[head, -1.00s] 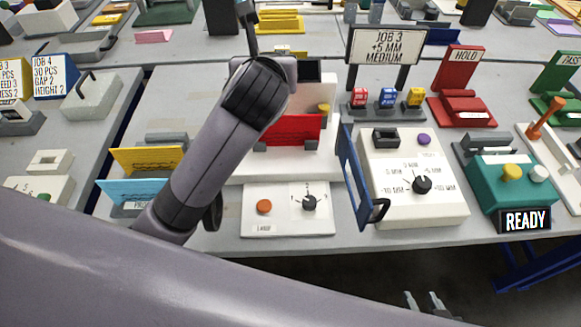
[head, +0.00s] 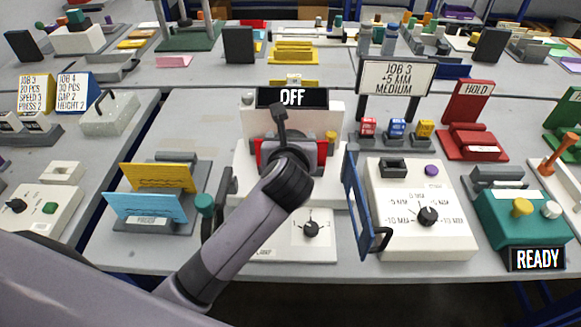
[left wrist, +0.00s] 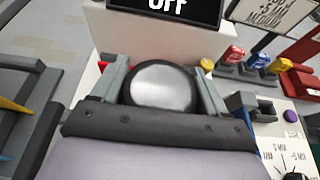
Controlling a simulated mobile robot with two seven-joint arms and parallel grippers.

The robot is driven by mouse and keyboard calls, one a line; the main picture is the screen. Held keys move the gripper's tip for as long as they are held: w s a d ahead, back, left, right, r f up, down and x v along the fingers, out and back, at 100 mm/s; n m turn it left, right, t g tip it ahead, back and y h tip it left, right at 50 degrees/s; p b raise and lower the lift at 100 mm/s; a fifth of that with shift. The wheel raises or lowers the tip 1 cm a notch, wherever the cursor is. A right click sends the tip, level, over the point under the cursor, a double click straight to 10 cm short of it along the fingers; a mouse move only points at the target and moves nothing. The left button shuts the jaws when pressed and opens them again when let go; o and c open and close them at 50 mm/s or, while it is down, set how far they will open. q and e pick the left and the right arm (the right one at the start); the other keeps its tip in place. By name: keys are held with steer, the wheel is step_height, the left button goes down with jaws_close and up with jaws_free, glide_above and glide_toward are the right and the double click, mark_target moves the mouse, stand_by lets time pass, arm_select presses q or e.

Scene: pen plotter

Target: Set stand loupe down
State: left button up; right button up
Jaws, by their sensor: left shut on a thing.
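The stand loupe (left wrist: 162,88) shows in the left wrist view as a round grey lens in a dark rim. It sits between the two grey fingers of my left gripper (left wrist: 160,70), which is shut on it. In the head view my left gripper (head: 284,150) is over the front of the white machine with the OFF display (head: 292,97), before its red part (head: 322,152). My arm hides most of the loupe there, and I cannot tell whether its base touches anything. My right gripper is not in view.
A white dial box (head: 415,245) with a blue handled plate (head: 354,190) stands to the right. A teal box (head: 520,225) is farther right. Yellow (head: 155,176) and light blue (head: 145,206) cards stand to the left. Bare grey table (head: 130,262) shows at the front left.

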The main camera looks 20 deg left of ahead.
arm_select(q)
step_height(320, 180, down, 7)
steer(key=shift+f+b, duration=0.1)
steer(key=shift+b, duration=0.5)
steer(key=shift+f, duration=0.6)
steer(key=o, duration=1)
steer(key=shift+o, duration=0.2)
steer(key=shift+r, duration=0.1)
